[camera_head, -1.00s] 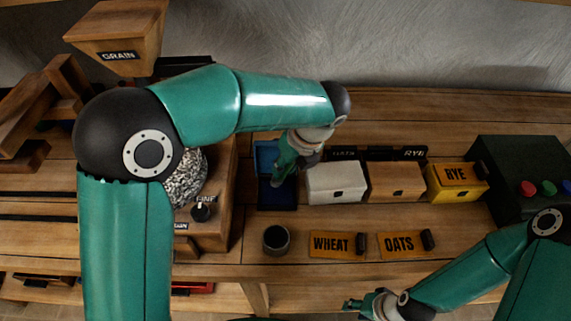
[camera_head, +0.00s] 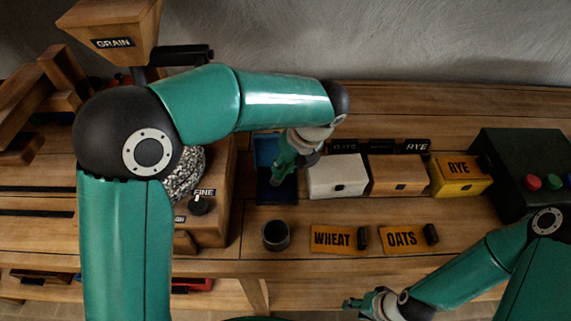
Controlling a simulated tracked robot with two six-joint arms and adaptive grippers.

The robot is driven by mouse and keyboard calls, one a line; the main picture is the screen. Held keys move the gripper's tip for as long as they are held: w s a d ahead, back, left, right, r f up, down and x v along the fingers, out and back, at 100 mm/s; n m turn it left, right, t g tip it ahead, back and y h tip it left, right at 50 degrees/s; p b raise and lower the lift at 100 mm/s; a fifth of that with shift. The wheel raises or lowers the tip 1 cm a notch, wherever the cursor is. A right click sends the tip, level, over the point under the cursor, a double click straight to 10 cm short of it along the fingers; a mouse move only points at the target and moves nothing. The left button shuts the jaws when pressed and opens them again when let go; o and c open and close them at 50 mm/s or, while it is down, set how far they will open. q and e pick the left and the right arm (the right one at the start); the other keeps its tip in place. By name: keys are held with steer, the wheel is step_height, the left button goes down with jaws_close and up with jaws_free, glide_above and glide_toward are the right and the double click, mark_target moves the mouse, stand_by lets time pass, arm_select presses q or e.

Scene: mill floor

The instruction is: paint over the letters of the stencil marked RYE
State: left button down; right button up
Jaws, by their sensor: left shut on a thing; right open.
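The RYE stencil (camera_head: 460,168) is an orange-yellow plate with dark letters, lying on top of the yellow box (camera_head: 457,187) at the right of the row; a black block sits at its right end. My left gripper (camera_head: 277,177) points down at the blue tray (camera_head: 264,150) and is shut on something. What it holds is small and mostly hidden by the fingers, so I cannot name it. The gripper is well left of the RYE stencil. My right gripper (camera_head: 362,304) is open and empty at the bench's front, lower right.
The WHEAT stencil (camera_head: 332,239) and OATS stencil (camera_head: 402,240) lie in front of the boxes. A dark cup (camera_head: 276,236) stands left of them. A white box (camera_head: 336,178) and tan box (camera_head: 396,177) stand between tray and yellow box. A dark green button box (camera_head: 520,158) is at right.

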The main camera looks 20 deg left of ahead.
arm_select(q)
steer(key=shift+f+b, duration=0.3)
steer(key=shift+f, duration=0.25)
stand_by(0.4)
steer(key=shift+f, duration=0.1)
stand_by(1.5)
steer(key=shift+p, duration=0.3)
step_height(320, 180, up, 7)
steer(key=p, duration=0.7)
stand_by(0.6)
